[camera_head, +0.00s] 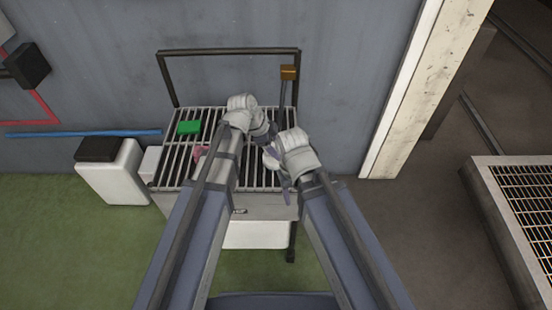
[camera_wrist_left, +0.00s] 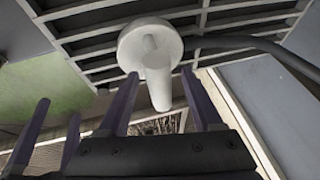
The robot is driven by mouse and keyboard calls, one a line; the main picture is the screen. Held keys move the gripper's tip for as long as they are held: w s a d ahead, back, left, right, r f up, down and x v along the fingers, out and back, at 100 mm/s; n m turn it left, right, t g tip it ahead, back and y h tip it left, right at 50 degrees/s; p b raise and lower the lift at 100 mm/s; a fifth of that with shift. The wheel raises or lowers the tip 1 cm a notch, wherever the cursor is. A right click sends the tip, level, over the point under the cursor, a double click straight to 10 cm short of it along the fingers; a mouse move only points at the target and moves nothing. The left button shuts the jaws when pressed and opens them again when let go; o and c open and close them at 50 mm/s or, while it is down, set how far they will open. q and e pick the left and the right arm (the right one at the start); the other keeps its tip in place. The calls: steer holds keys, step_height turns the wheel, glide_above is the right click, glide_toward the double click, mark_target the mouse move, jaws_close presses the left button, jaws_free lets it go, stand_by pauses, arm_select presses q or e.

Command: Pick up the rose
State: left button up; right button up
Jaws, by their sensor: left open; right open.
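A small pink-red thing (camera_head: 199,152), which looks like the rose, lies on the slatted rack (camera_head: 168,165) in the head view. My left forearm partly covers it, and its shape is too small to make out. My right gripper (camera_head: 279,168) is over the right part of the rack, open, with its purple fingers apart, to the right of the pink-red thing. My left gripper is mostly hidden by its wrist in the head view. In the left wrist view my left gripper (camera_wrist_left: 160,104) is open, and the rose does not show between its fingers.
A green block (camera_head: 189,127) lies on the rack's left part. A brown block on a dark post (camera_head: 288,72) stands at the back right. A white bin with a dark lid (camera_head: 110,170) stands left of the rack. A white disc with a cylinder (camera_wrist_left: 150,45) shows close to the left fingers.

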arm_select(q)
jaws_close()
stand_by(0.5)
stand_by(0.9)
